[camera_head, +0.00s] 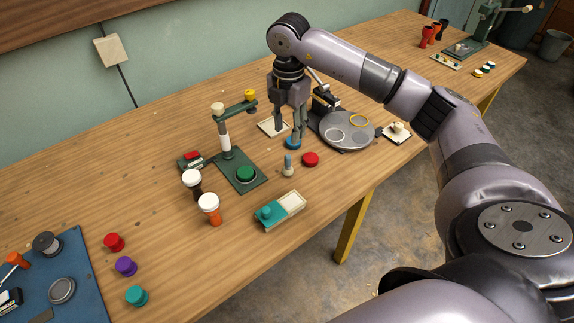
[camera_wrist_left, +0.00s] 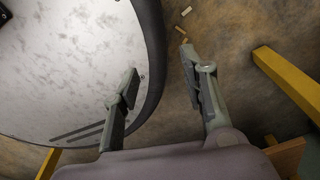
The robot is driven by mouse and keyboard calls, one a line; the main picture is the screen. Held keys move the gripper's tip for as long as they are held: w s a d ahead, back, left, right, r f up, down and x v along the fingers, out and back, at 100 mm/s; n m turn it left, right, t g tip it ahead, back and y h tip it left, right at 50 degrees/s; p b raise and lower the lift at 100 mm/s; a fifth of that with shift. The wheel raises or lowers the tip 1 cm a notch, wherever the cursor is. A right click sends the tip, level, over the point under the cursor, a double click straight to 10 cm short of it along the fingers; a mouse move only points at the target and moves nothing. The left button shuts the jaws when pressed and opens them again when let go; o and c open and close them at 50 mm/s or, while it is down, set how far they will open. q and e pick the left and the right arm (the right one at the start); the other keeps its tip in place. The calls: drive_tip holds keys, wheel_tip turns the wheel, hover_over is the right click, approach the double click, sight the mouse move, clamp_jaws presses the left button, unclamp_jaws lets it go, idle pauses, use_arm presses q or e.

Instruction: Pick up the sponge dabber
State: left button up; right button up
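A small upright piece with a blue-grey top and a beige base (camera_head: 288,167), probably the sponge dabber, stands on the wooden table. My right gripper (camera_head: 291,139) points down just behind it, near a blue round piece (camera_head: 292,143). Its fingers look spread, and I see nothing clearly gripped; whether they touch the blue piece is unclear. My left gripper (camera_wrist_left: 163,88) shows only in the left wrist view, with its fingers wide apart and nothing between them.
A red round piece (camera_head: 310,159) lies right of the probable dabber. A tray with teal and cream parts (camera_head: 281,226) is in front. A green press (camera_head: 232,165) stands left, and a grey round plate (camera_head: 347,131) right. Bare table (camera_head: 160,240) lies at the front left.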

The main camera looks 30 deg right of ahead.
sight(288, 155)
wheel_tip(288, 155, down, 4)
drive_tip(key=shift+r, duration=0.1)
wheel_tip(288, 155, down, 3)
drive_tip(key=shift+w+r+p, duration=0.1)
drive_tip(key=shift+r+p, duration=0.1)
drive_tip(key=shift+p, duration=0.15)
drive_tip(key=shift+f, duration=0.25)
drive_tip(key=f, duration=0.1)
drive_tip(key=f+p, duration=0.1)
drive_tip(key=f, duration=0.1)
drive_tip(key=shift+s+a+f, duration=0.2)
drive_tip(key=shift+s+f, duration=0.1)
drive_tip(key=shift+f, duration=0.6)
use_arm(q)
drive_tip(key=shift+w+r, duration=0.2)
drive_tip(key=shift+r, duration=0.4)
drive_tip(key=shift+w+r, duration=0.2)
drive_tip(key=shift+r, duration=0.35)
use_arm(e)
drive_tip(key=shift+c, duration=0.5)
use_arm(q)
drive_tip(key=shift+w, duration=0.1)
use_arm(e)
clamp_jaws()
